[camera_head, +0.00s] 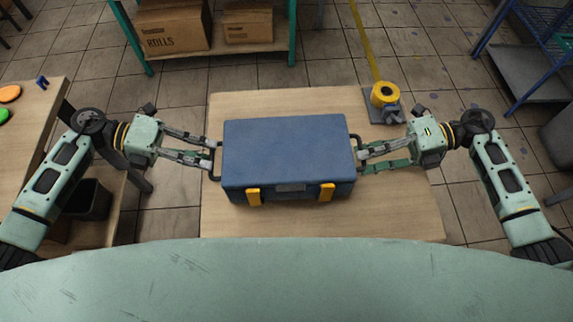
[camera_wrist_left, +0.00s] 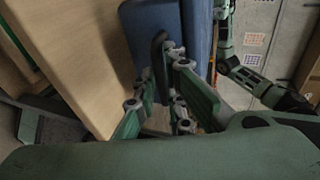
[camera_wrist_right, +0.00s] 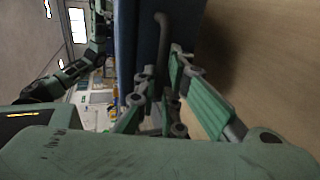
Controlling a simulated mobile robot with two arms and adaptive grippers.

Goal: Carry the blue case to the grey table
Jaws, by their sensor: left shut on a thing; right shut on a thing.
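The blue case (camera_head: 288,155) has two yellow latches on its front and a dark handle at each end. It is in the middle of the head view, over a light wooden table. My left gripper (camera_head: 214,152) is shut on the case's left handle, which also shows in the left wrist view (camera_wrist_left: 158,50). My right gripper (camera_head: 362,156) is shut on the right handle, seen in the right wrist view (camera_wrist_right: 163,45). I cannot tell whether the case's underside touches the wooden table. No grey table is clearly identifiable in the head view.
The wooden table (camera_head: 320,222) has bare room around the case. A yellow roll on a dark holder (camera_head: 384,95) stands at its back right corner. A green-framed shelf with cardboard boxes (camera_head: 172,28) is behind. A blue rack (camera_head: 525,60) stands at right, another wooden table (camera_head: 30,120) at left.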

